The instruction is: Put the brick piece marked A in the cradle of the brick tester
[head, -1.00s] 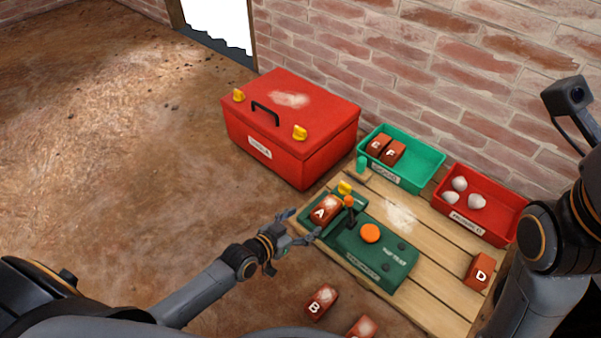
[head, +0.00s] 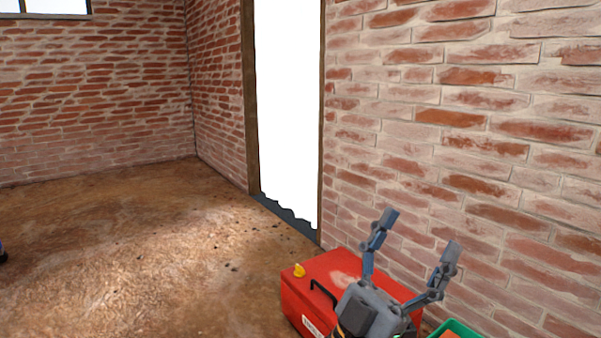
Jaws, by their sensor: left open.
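My left gripper (head: 420,233) is raised at the lower right of the head view, fingers pointing up and spread wide. It is open, with nothing between its fingers. It stands in front of the red toolbox and the brick wall. The brick piece marked A and the brick tester are outside this view. My right gripper is not in view.
A corner of a green bin (head: 455,325) shows at the bottom edge. A brick wall (head: 480,130) rises behind. Open floor (head: 130,250) lies left, with a bright doorway (head: 287,110) beyond.

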